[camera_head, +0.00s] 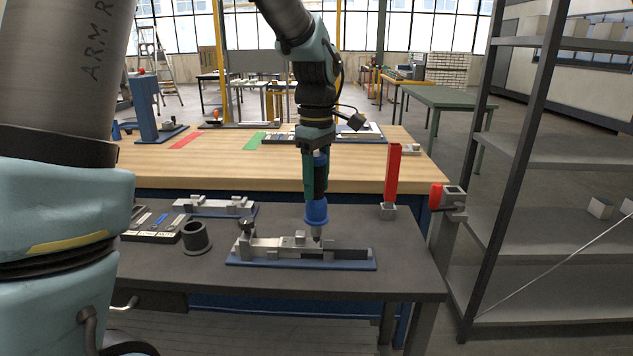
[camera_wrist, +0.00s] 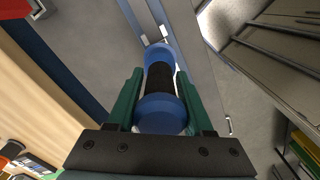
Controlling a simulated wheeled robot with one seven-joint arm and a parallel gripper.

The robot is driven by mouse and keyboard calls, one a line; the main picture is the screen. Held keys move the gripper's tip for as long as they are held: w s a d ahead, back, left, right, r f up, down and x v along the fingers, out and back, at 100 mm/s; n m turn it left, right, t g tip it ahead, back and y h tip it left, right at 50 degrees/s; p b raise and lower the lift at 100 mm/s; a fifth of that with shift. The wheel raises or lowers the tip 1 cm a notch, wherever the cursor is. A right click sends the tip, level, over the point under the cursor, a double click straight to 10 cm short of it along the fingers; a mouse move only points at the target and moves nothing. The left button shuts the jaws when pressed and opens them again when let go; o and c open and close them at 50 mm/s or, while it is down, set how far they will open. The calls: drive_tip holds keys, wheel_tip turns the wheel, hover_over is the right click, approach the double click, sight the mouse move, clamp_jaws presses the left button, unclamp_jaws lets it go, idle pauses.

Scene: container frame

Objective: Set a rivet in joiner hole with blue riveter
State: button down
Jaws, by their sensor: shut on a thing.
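The blue riveter (camera_head: 317,210) is held upright, nose down, in my gripper (camera_head: 316,180). Its dark grip and blue ends also show in the wrist view (camera_wrist: 160,108), between the green fingers of my gripper (camera_wrist: 160,90). The riveter's nose is just above or touching the grey joiner (camera_head: 300,245) clamped on a blue-based fixture (camera_head: 330,266) on the dark bench. I cannot tell whether the nose is in contact. The joiner hole and any rivet are too small or hidden to make out.
A dark cup-shaped holder (camera_head: 196,238) stands left of the fixture. A red upright post (camera_head: 392,175) stands at right. A metal shelf (camera_head: 560,150) bounds the right side.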

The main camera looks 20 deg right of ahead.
sight(317, 154)
drive_tip(key=shift+f+b, duration=0.5)
drive_tip(key=shift+f, duration=0.45)
idle(0.3)
drive_tip(key=shift+r, duration=0.15)
drive_tip(key=shift+r+p, duration=3.2)
drive_tip(key=shift+r, duration=0.5)
